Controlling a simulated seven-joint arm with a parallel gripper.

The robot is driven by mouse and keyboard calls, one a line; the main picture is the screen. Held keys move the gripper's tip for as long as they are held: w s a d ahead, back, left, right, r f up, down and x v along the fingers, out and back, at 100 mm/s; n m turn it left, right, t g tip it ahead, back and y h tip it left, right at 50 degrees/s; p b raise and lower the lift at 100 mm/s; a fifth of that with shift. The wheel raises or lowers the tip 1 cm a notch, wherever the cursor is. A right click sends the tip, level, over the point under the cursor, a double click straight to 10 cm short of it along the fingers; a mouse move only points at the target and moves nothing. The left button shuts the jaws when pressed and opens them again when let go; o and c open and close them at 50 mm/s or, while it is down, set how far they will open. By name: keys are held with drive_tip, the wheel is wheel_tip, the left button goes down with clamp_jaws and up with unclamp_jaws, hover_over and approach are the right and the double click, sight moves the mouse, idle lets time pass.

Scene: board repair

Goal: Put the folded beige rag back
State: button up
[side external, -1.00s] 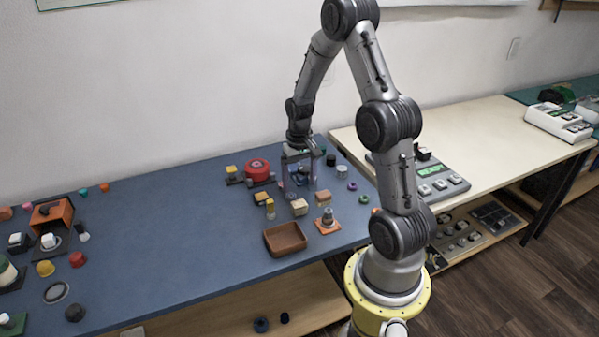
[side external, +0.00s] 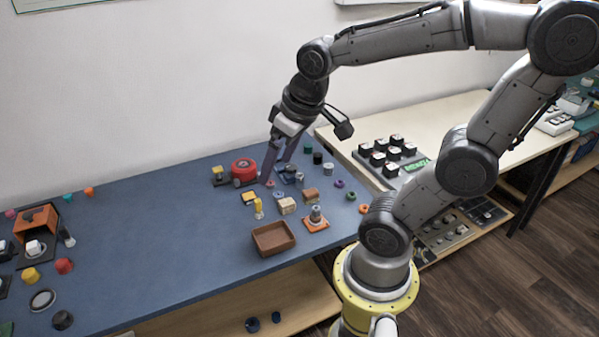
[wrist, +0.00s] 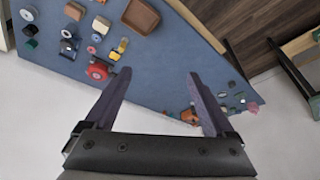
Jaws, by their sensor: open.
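My gripper (side external: 275,172) is open over the back of the blue table, near the red round part. In the wrist view its two fingers (wrist: 158,73) are spread wide with nothing between them. A small beige, block-like piece (side external: 287,206) lies on the table behind the brown tray; it may be the folded rag, but it is too small to be sure. A similar beige piece shows in the wrist view (wrist: 100,25), to the left of the gripper.
The brown tray (side external: 255,232) stands near the table's front edge. A red round part (side external: 243,168), a yellow upright piece (side external: 259,208), a brown block (side external: 310,194) and an orange-based part (side external: 316,221) stand around. The blue table (side external: 160,240) is clear left of the tray.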

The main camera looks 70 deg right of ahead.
drive_tip(key=s+a+r+n+t, duration=0.1)
drive_tip(key=s+a+n, duration=0.1)
drive_tip(key=s, duration=0.3)
drive_tip(key=shift+s+a+y, duration=0.3)
drive_tip(key=shift+a+y, duration=0.1)
drive_tip(key=shift+a, duration=0.5)
